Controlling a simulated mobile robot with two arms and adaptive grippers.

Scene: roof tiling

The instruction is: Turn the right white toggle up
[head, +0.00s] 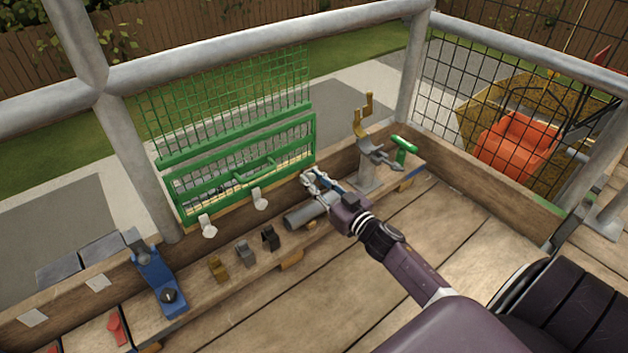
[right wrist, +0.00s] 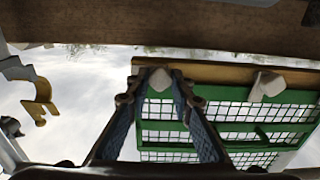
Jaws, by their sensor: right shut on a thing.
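Several white toggles stand in a row along the wooden rail under the green mesh frame (head: 240,165). The left toggle (head: 208,226) and the middle toggle (head: 259,199) show clearly in the head view. My right gripper (head: 307,180) is at the right end of this row and hides most of the right toggle there. In the right wrist view, which is upside down, the fingertips of my right gripper (right wrist: 161,76) are shut on the right white toggle (right wrist: 160,81). The middle toggle (right wrist: 267,86) is apart from the fingers. My left gripper is out of view.
A grey cylinder (head: 305,214) lies just below my right gripper. A gold-and-grey bracket (head: 362,122) and a green T-handle (head: 404,148) stand to its right. Small clips (head: 246,253) and a blue tool (head: 158,280) are to the left. The plank floor is clear.

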